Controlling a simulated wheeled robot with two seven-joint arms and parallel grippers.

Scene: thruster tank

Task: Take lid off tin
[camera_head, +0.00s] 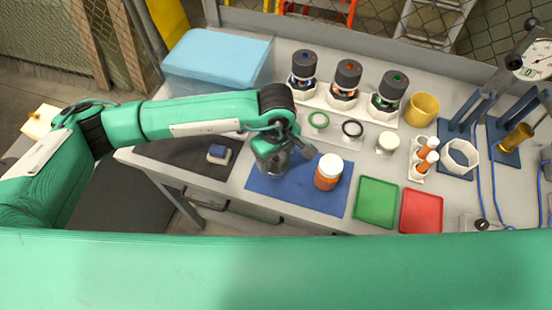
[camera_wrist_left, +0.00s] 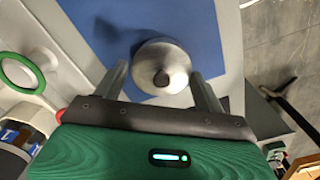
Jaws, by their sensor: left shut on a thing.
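The silver round tin (camera_head: 276,163) is on the blue mat (camera_head: 325,200), mostly hidden by my left gripper in the head view. In the left wrist view its round metal lid (camera_wrist_left: 172,62) shows from above, with a dark knob in the middle. My left gripper (camera_head: 286,157) is over the tin. In the left wrist view its two fingers (camera_wrist_left: 161,82) stand on opposite sides of the lid, and it is shut on the lid. I cannot tell whether the lid is apart from the tin body. My right gripper is not in view.
An orange jar with a white cap (camera_head: 328,172) stands close right of the gripper on the mat. Green (camera_head: 376,202) and red (camera_head: 421,211) trays lie further right. Several dark-topped bottles stand behind, with a blue box (camera_head: 215,62) at back left.

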